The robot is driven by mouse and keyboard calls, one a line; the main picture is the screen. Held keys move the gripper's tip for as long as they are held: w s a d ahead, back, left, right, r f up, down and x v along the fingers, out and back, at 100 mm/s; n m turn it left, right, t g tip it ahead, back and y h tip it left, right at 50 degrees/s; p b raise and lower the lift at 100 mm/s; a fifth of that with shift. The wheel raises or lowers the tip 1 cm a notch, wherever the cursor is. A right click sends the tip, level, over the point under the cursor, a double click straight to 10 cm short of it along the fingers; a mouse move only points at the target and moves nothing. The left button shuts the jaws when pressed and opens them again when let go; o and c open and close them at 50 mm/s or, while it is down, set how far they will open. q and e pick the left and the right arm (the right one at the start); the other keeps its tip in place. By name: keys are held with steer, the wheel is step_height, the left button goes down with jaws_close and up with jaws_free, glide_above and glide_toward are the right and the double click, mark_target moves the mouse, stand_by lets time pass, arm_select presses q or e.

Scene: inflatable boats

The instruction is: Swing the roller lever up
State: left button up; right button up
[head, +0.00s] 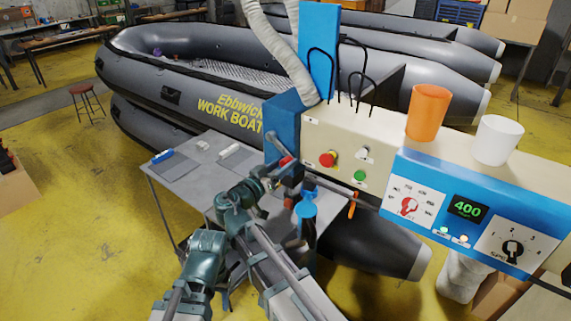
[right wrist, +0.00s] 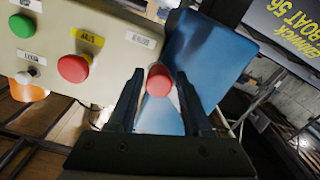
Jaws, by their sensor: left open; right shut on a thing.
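The roller lever's red knob (right wrist: 159,80) shows between the two dark fingers of my right gripper (right wrist: 157,100) in the right wrist view. In the head view, the red knob (head: 286,160) is at the left end of the cream machine, beside its blue plate. My right gripper (head: 283,180) is there, shut on the lever; its fingers and the lever's shaft are partly hidden. My left gripper (head: 207,240) is open, lower and further left, over the front of the grey table; its fingertips are hard to make out. It is apart from the lever.
The machine's cream panel (head: 338,145) has red and green buttons close to the lever. An orange cup (head: 428,112) and a white cup (head: 497,140) stand on the machine. The grey table (head: 187,190) carries small items. Grey boats (head: 190,85) lie behind.

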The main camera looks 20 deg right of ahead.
jaws_close()
steer(key=shift+r, duration=0.1)
stand_by(1.0)
